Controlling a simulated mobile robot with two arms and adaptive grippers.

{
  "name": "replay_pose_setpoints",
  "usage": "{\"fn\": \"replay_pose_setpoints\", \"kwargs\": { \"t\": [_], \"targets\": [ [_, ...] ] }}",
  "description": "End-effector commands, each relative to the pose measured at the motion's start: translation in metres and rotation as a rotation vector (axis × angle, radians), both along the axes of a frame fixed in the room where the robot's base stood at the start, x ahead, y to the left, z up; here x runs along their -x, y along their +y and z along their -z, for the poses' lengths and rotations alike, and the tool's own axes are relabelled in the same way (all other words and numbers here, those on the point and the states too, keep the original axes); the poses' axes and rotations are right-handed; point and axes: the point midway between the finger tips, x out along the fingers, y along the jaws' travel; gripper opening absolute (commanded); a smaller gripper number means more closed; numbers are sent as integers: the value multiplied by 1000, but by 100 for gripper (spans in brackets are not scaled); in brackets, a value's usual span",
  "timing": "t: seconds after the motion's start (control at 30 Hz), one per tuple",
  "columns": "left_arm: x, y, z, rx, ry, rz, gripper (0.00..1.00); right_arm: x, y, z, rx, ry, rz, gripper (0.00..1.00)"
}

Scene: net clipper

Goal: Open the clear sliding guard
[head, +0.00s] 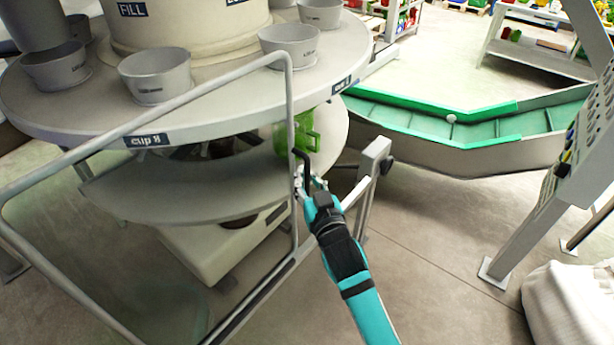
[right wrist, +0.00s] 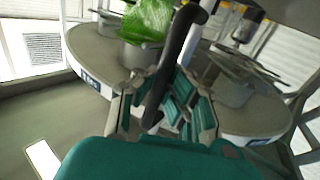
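The clear sliding guard shows as a grey tube frame (head: 291,110) with a see-through pane, standing in front of the round grey machine table. Its black handle (head: 304,158) is on the frame's right upright; it also shows in the right wrist view (right wrist: 180,38). My right gripper (head: 306,183) is at the handle's lower part. In the right wrist view, the fingers of my right gripper (right wrist: 163,98) lie on both sides of the handle and look closed on it. The finger contact is partly hidden. My left gripper is not in view.
The round table (head: 215,112) carries several grey cups (head: 157,76). A green translucent part (head: 296,132) hangs under its rim. A grey post (head: 372,165) stands just right of my right gripper. A green-lined trough (head: 470,131) is behind.

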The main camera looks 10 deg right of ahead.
Motion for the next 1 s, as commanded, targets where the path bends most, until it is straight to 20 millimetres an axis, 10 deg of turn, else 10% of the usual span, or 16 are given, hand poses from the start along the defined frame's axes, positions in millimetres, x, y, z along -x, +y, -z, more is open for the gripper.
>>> {"fn": "replay_pose_setpoints", "kwargs": {
  "t": [0.23, 0.57, 1.0],
  "targets": [
    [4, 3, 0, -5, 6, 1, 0, 0, -2, 2, 1, 4, 4, 23],
    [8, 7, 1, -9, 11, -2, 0, 4, -2, 1, 0, 1, 2, 23],
    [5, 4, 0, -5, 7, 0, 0, 87, -13, 2, -1, 6, 4, 23]
  ]
}}
